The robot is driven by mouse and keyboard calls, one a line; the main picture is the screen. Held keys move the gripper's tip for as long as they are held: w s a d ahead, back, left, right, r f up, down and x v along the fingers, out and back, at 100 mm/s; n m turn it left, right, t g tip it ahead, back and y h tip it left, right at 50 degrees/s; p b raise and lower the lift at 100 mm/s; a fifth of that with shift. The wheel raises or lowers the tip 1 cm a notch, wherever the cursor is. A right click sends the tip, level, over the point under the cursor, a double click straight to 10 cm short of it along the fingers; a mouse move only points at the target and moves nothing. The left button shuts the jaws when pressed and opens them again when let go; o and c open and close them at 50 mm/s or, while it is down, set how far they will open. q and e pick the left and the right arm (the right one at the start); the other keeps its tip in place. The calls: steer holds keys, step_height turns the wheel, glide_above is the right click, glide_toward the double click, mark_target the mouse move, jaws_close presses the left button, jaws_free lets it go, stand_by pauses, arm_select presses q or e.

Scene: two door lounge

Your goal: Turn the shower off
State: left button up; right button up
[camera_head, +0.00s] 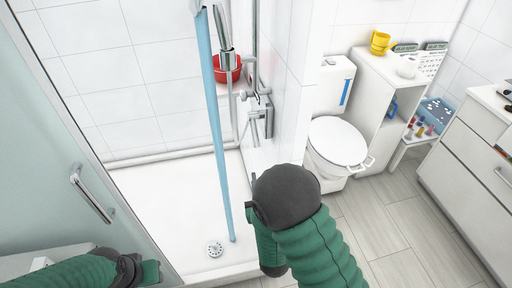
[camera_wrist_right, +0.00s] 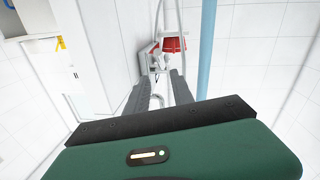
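The chrome shower mixer (camera_head: 262,112) is fixed to the white wall inside the shower; it also shows in the right wrist view (camera_wrist_right: 154,58), beyond my fingers. A light-blue straight column (camera_head: 218,130) runs from the top of the shower to its floor; I cannot tell for sure that it is water. A chrome hand shower (camera_head: 223,42) hangs above the mixer. My right gripper (camera_wrist_right: 157,92) is open, with nothing seen between its fingers, and points towards the mixer from a distance. In the head view my right arm shows, but its fingers are hidden. My left fingers are not visible.
A glass door with a metal handle (camera_head: 92,193) stands at left. A red basin (camera_head: 224,68) is at the shower's back. The white toilet (camera_head: 337,142) is right of the shower wall. The shower tray (camera_head: 165,215) is mostly clear around its drain (camera_head: 215,249).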

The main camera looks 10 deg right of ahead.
mark_target(256, 144)
steer(key=w, duration=0.5)
steer(key=w+d, duration=0.1)
steer(key=w, duration=0.4)
steer(key=w+d+p, duration=0.1)
steer(key=w, duration=0.4)
steer(key=shift+w+d, duration=0.15)
steer(key=shift+w, duration=0.1)
steer(key=shift+c, duration=0.3)
jaws_close()
